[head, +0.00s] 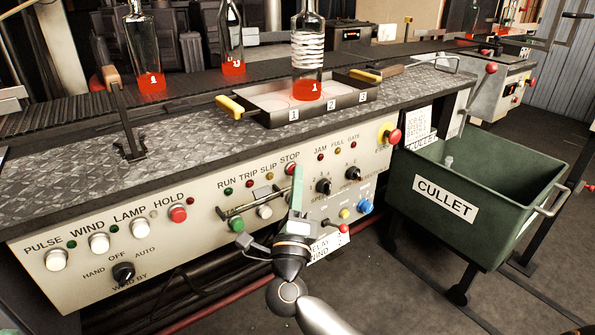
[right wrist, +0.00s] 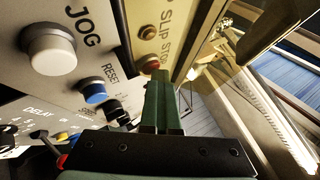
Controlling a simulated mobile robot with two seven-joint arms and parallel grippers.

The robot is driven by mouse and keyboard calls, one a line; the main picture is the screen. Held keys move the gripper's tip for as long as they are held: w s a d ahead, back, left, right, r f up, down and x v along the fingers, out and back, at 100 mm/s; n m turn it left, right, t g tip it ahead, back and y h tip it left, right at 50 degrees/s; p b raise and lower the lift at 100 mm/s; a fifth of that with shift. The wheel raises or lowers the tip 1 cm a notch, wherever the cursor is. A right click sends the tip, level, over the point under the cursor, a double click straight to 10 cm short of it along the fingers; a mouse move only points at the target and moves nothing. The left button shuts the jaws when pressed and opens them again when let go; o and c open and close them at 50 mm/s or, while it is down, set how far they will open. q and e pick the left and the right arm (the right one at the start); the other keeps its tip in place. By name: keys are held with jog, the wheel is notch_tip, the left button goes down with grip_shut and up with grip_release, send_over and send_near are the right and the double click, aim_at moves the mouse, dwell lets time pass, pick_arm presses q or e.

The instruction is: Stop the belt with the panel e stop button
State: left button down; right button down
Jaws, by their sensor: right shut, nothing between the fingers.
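The emergency stop button (head: 393,135) is a red mushroom head on a yellow plate at the right end of the grey control panel (head: 215,241), with its label partly hidden. My right gripper (head: 297,172) is shut and empty, its green fingers in front of the panel by the STOP label, left of the emergency stop button and apart from it. It also shows in the right wrist view (right wrist: 161,80), where I cannot make out the emergency stop button. The dark belt (head: 205,88) runs behind the panel. My left gripper is not in view.
A red HOLD button (head: 178,214), white buttons and a black knob (head: 123,272) sit at the panel's left. A horizontal bar (head: 247,203) projects near the gripper. A green cullet bin (head: 480,200) stands at the right.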

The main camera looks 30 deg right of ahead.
jog(key=shift+a+f, duration=0.1)
jog(key=shift+f, duration=0.05)
jog(key=shift+s+y, duration=0.15)
jog(key=shift+y, duration=0.15)
jog(key=s, duration=0.2)
jog(key=s+p, duration=0.1)
jog(key=s, duration=0.1)
jog(key=s+p, duration=0.1)
jog(key=s, duration=0.1)
jog(key=shift+d, duration=0.3)
dwell(0.6)
